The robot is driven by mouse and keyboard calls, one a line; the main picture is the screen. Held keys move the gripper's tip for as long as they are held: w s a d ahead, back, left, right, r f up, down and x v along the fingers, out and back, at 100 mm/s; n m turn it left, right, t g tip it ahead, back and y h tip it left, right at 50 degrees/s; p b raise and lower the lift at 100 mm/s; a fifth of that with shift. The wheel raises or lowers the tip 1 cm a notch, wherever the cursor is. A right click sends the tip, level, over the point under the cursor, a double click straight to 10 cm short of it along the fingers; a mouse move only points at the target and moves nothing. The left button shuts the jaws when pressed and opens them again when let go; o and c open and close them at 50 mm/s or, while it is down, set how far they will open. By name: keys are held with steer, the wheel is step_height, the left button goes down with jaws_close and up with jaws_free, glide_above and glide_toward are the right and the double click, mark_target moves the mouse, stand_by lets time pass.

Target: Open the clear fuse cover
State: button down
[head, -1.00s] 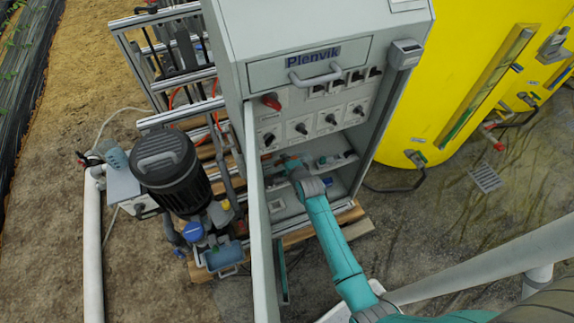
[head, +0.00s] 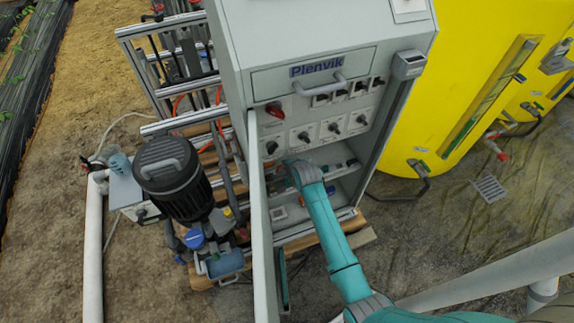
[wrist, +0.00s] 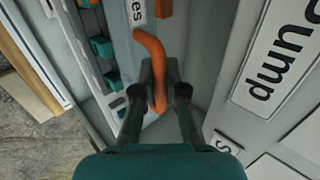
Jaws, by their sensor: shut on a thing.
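My gripper (wrist: 165,92) is inside the open grey cabinet (head: 232,60), below its row of black rotary switches (head: 303,138). In the wrist view its two dark fingers are shut on a curved orange handle (wrist: 150,48) that passes between them. The handle's far end is near a white label at the top. I cannot make out the clear cover itself; what the handle is fixed to does not show clearly. In the head view my gripper (head: 288,172) is small, and my wrist partly hides the cabinet's lower compartment.
The cabinet door (head: 262,220) stands open just left of my arm. A red knob (head: 275,109) sits on the upper panel. In the wrist view, a rail with teal blocks (wrist: 103,47) is at left and a lettered panel (wrist: 278,65) at right. A black pump (head: 172,178) stands outside, left.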

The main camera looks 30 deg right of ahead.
steer(key=shift+r, duration=0.1)
steer(key=c, duration=1.2)
jaws_free()
